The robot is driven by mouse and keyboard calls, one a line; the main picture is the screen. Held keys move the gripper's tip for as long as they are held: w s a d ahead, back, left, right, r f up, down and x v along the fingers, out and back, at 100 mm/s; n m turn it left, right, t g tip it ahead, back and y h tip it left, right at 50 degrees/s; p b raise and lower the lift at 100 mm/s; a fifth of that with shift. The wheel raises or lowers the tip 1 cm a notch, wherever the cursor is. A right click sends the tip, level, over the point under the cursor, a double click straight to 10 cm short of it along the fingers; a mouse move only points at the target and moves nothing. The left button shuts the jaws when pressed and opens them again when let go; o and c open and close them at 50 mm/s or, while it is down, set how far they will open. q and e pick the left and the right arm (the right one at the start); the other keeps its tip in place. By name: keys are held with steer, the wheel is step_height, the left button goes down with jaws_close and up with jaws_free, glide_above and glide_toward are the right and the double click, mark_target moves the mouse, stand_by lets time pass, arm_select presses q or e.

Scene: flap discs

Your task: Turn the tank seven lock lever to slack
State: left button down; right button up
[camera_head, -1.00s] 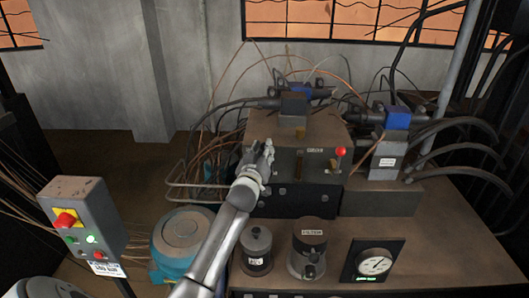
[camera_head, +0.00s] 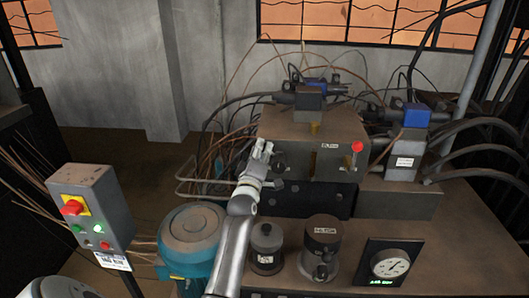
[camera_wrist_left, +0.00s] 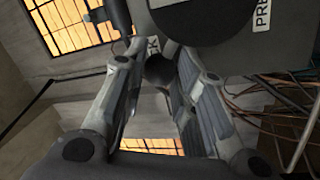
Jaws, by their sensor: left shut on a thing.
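My left gripper (camera_head: 262,150) is at the left front edge of the grey valve block (camera_head: 300,125). Its fingers are closed around a dark round-ended piece (camera_wrist_left: 158,70), seen between them in the left wrist view. A partly hidden label ending in "CK" (camera_wrist_left: 152,45) sits just beside that piece. Whether the piece is the lock lever's handle, and which way it points, cannot be told. A red-knobbed lever (camera_head: 357,147) stands at the right of the block's front, apart from the gripper. My right gripper is not in view.
A control post with a red button (camera_head: 73,207) stands at left, beside a blue motor (camera_head: 192,242). Two dark canisters (camera_head: 266,247) (camera_head: 322,245) and a gauge (camera_head: 390,262) stand in front of the block. Loose cables (camera_head: 215,150) hang left of the block.

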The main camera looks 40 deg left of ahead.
arm_select(q)
steer(key=shift+s+a+f+n, duration=0.15)
steer(key=shift+f+n, duration=0.3)
steer(key=shift+n, duration=0.35)
steer(key=shift+f, duration=0.1)
steer(key=c, duration=1.1)
jaws_free()
steer(key=shift+c, duration=0.2)
steer(key=v, duration=1.2)
